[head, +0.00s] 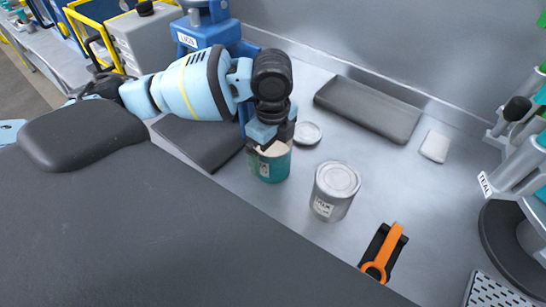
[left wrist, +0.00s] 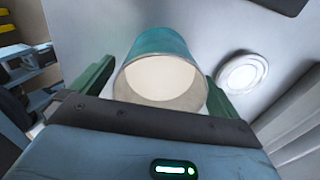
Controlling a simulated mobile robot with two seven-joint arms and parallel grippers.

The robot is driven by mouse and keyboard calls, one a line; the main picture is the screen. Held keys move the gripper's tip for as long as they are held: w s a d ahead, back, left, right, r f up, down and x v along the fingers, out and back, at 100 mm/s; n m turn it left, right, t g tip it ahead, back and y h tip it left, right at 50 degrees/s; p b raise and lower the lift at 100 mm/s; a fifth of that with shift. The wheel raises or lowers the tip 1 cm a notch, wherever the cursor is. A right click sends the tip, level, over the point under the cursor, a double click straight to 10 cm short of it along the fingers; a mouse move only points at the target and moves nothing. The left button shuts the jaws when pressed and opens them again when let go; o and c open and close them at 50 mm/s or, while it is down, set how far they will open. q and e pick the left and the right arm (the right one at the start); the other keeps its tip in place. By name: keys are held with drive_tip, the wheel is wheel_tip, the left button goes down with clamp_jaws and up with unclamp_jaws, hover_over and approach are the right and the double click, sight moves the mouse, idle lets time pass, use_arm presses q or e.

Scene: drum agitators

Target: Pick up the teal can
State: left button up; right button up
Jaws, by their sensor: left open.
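The teal can (head: 268,168) stands upright on the grey worktop in the head view, with its top partly hidden by my gripper. In the left wrist view the teal can (left wrist: 160,42) shows its pale open top between the two green fingers. My left gripper (head: 270,143) is directly above and around the can's upper part, pointing down. It is open, with a finger on each side of the can. I cannot tell whether either finger touches it. My right gripper does not show.
A grey lidded can (head: 335,190) stands close to the right of the teal can. A round white lid (head: 307,133) lies behind. An orange-and-black tool (head: 383,250) lies in front right. A dark pad (head: 368,108) lies by the back wall.

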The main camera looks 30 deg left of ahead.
use_arm(q)
drive_tip(key=c, duration=1.3)
drive_tip(key=shift+r, duration=0.25)
drive_tip(key=s+d+r+p, duration=0.1)
drive_tip(key=s+d+r, duration=0.1)
drive_tip(key=s, duration=0.5)
drive_tip(key=s+d+r, duration=0.1)
drive_tip(key=s+r, duration=0.1)
drive_tip(key=s, duration=0.6)
drive_tip(key=shift+s+d+r+p, duration=0.2)
drive_tip(key=shift+d+r+p, duration=0.05)
drive_tip(key=shift+d+p, duration=0.15)
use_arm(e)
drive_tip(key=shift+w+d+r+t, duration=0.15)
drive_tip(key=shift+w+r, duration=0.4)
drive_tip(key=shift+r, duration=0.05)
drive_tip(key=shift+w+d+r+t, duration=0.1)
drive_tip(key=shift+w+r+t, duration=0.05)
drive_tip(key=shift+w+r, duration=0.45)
use_arm(q)
drive_tip(key=shift+s, duration=0.1)
